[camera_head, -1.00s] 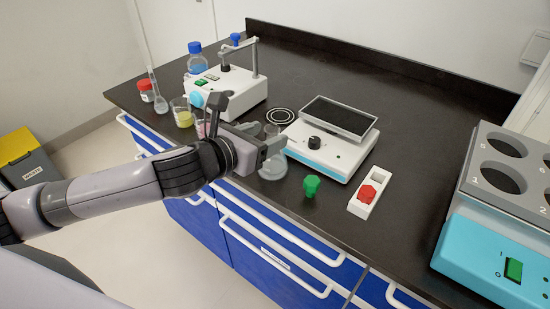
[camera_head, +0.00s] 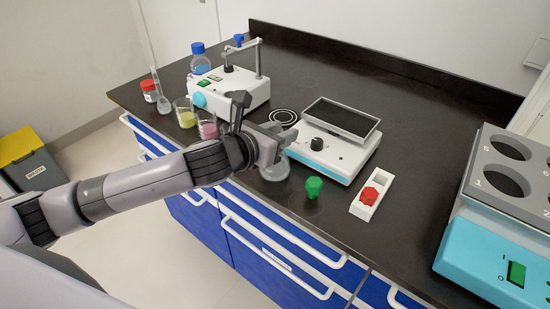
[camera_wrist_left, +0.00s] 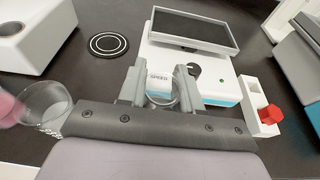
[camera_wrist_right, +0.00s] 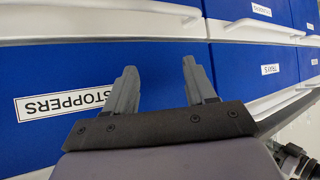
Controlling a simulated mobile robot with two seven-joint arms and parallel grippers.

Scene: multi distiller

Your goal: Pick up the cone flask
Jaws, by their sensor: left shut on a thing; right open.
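The clear glass cone flask (camera_head: 274,169) stands on the dark bench top, left of the white device with the dark plate. My left gripper (camera_head: 281,138) is shut on its neck. In the left wrist view the flask's round rim (camera_wrist_left: 161,100) shows between the fingers of the left gripper (camera_wrist_left: 160,82). The gripper and wrist hide part of the neck in the head view. My right gripper (camera_wrist_right: 158,78) is open and empty, in front of the blue drawers; it does not show in the head view.
The white device (camera_head: 330,150) stands right beside the flask. A green stopper (camera_head: 314,187) and a white holder with a red stopper (camera_head: 370,194) are to the right. A pink beaker (camera_head: 207,125) and a yellow beaker (camera_head: 185,114) stand to the left, near the wrist.

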